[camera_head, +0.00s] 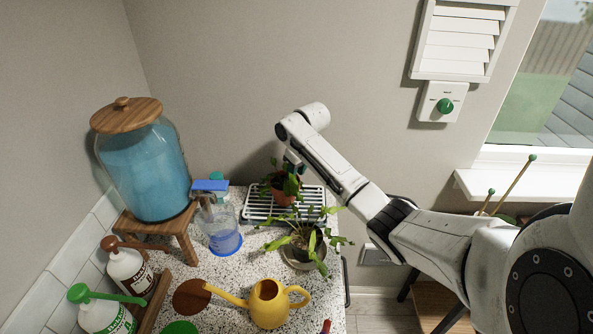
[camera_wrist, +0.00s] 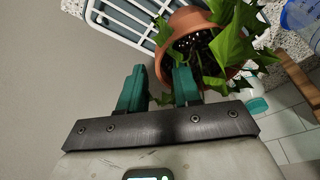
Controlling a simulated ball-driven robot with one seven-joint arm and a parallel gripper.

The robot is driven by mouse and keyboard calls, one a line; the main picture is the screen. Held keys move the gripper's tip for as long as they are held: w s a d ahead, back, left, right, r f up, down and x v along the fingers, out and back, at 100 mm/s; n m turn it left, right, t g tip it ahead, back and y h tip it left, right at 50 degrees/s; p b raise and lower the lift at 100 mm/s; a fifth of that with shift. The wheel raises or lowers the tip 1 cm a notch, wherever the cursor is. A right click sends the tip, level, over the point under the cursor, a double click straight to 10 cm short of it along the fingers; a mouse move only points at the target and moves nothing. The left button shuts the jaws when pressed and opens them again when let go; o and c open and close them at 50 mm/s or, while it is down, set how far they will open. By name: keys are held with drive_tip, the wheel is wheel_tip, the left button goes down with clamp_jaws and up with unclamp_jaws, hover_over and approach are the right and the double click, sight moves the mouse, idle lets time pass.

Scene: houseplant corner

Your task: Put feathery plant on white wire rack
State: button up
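A leafy plant in a terracotta pot (camera_head: 284,194) stands on the white wire rack (camera_head: 256,208) at the back of the counter. It also shows in the wrist view (camera_wrist: 188,20), with broad pointed green leaves. Which one is called feathery is hard to tell. My gripper (camera_wrist: 159,72) has its two green fingers apart at the terracotta pot's rim, with the right finger overlapping the pot. The rack (camera_wrist: 112,14) lies beyond the fingers. In the head view my wrist partly hides the fingers.
A yellow watering can (camera_head: 268,303) stands at the counter's front. The wall is close behind the rack.

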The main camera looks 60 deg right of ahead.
drive_tip(key=b+v, duration=0.2)
drive_tip(key=v, duration=1)
drive_tip(key=shift+r, duration=0.15)
drive_tip(key=shift+s+a, duration=0.1)
drive_tip(key=shift+s, duration=0.05)
